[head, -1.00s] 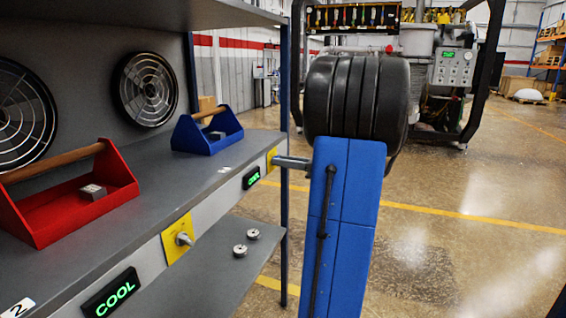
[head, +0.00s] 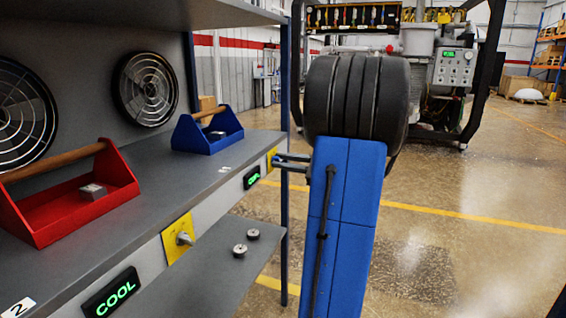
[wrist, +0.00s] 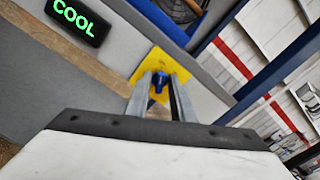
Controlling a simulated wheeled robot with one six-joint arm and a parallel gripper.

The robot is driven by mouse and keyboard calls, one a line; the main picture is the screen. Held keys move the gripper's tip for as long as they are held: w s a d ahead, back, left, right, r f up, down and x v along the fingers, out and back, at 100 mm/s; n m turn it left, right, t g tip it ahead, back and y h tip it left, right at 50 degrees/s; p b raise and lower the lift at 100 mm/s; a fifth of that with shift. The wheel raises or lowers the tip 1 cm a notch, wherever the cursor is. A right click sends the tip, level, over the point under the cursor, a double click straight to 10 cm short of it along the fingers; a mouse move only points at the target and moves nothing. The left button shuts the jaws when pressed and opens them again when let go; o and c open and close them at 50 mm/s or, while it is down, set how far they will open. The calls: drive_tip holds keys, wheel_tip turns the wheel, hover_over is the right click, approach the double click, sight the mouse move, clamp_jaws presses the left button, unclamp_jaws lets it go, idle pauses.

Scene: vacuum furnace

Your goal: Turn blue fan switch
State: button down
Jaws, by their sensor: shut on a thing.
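The blue fan switch shows in the wrist view as a small blue knob (wrist: 161,80) on a yellow plate (wrist: 149,65). In the head view its yellow plate (head: 271,158) is at the far right end of the shelf front, mostly behind my fingers. My gripper (wrist: 160,80) is shut on the knob, one finger on each side, and it also shows in the head view (head: 279,162). A green-lit display (head: 251,178) sits left of the plate and reads COOL in the wrist view (wrist: 76,20). The knob is hidden in the head view.
A blue tray (head: 205,143) with a wooden handle stands on the shelf above the switch, by a fan (head: 146,89). A red tray (head: 65,212), another yellow-plated switch (head: 180,238) and a COOL display (head: 112,293) are nearer. Open floor lies right.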

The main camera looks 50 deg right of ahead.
idle(0.4)
drive_tip(key=c, duration=1.9)
unclamp_jaws()
drive_tip(key=shift+o, duration=0.2)
drive_tip(key=v, duration=1.7)
drive_tip(key=shift+s, duration=0.2)
drive_tip(key=shift+d, duration=0.15)
